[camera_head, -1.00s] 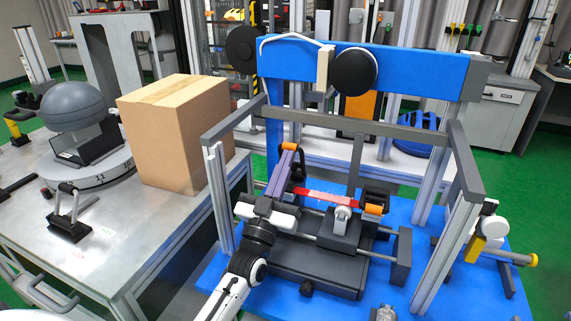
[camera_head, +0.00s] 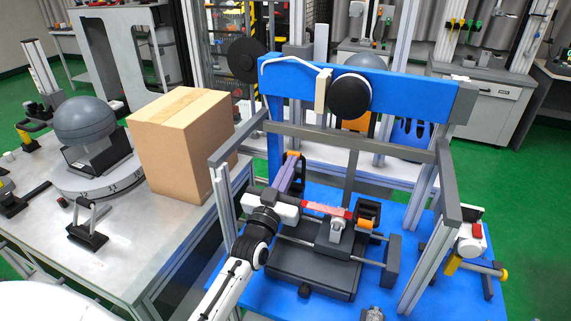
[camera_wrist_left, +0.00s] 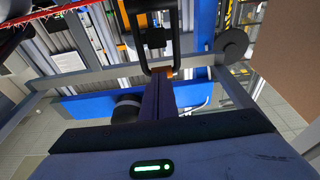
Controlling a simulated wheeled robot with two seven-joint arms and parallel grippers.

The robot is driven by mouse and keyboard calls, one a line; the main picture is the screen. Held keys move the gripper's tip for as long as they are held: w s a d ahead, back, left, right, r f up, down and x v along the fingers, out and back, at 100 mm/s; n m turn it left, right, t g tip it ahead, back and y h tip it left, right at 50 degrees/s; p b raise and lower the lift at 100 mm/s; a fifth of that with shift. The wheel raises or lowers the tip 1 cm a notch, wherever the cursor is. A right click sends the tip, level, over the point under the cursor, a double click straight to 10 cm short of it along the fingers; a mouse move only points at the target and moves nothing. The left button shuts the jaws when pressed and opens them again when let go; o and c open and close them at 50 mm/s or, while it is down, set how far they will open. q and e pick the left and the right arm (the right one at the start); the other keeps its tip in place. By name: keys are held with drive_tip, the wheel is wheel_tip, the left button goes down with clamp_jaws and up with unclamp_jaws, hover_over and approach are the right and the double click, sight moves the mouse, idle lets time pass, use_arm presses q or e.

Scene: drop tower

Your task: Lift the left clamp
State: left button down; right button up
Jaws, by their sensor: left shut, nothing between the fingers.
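The left clamp (camera_head: 293,154), with an orange part and a black handle, sits at the left of the rig behind the red bar (camera_head: 327,209). In the left wrist view its black loop handle (camera_wrist_left: 155,30) stands straight ahead above the orange part. My left gripper (camera_head: 290,164) is shut and empty. Its purple fingers (camera_wrist_left: 160,80) point at the clamp, their tips at or just by the orange part; I cannot tell whether they touch. The gripper's body hides the bar's left end. The right clamp (camera_head: 367,212) is at the bar's other end. My right gripper is out of view.
The drop tower's blue beam (camera_head: 400,85) and grey frame (camera_head: 350,141) surround the clamps. A cardboard box (camera_head: 180,150) stands on the metal table (camera_head: 130,250) at left, near a grey dome (camera_head: 85,122). The blue base (camera_head: 345,300) has some free room in front.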

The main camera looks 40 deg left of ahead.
sight(297, 153)
use_arm(q)
drive_tip(key=shift+x, duration=2.15)
drive_tip(key=shift+w+a+f+b, duration=0.15)
drive_tip(key=shift+w+b, duration=0.25)
drive_tip(key=shift+w, duration=0.1)
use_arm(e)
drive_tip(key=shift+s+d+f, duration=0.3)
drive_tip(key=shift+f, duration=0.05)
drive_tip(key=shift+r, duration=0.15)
use_arm(q)
drive_tip(key=shift+s+r+p, duration=0.15)
drive_tip(key=shift+r+p, duration=0.05)
drive_tip(key=shift+p, duration=0.2)
drive_tip(key=s+d+r+p, duration=0.1)
drive_tip(key=s+p, duration=0.2)
drive_tip(key=s, duration=0.3)
drive_tip(key=s+d+r+p, duration=0.2)
drive_tip(key=s+p, duration=0.1)
drive_tip(key=s, duration=0.3)
drive_tip(key=shift+s+r, duration=0.3)
drive_tip(key=shift+s, duration=0.05)
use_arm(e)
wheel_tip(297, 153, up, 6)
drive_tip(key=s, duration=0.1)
